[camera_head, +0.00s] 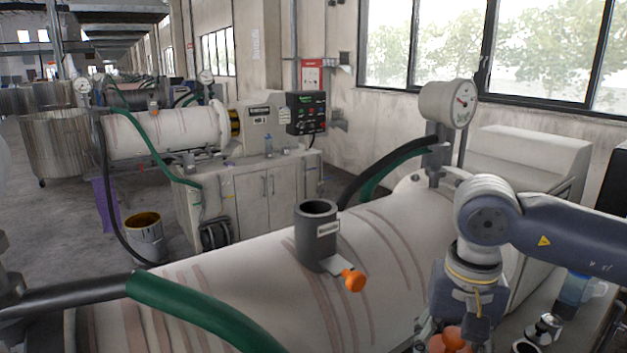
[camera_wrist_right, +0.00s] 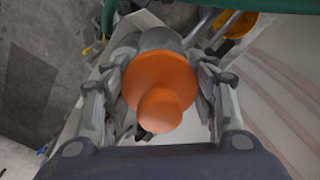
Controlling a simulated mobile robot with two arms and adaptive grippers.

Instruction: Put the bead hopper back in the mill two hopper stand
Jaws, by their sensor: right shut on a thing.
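My right gripper (camera_head: 450,322) is at the bottom right of the head view, pointing down beside the near mill. It is shut on a grey round piece with an orange domed top and knob, which I take for the bead hopper (camera_wrist_right: 160,82); its orange top also shows in the head view (camera_head: 456,338). Its lower part is hidden. A grey open-topped cylinder with a label, apparently the hopper stand (camera_head: 316,238), stands upright on the near mill (camera_head: 230,283). An orange knob (camera_head: 353,280) sticks out at its foot. The label is unreadable. My left gripper is out of view.
A gauge (camera_head: 448,103) rises from the near mill's far end with black and green hoses. A bench with a blue bottle (camera_head: 573,288) and small metal parts is at the lower right. A second mill (camera_head: 165,133), a cabinet (camera_head: 262,198) and a bucket (camera_head: 144,237) stand behind.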

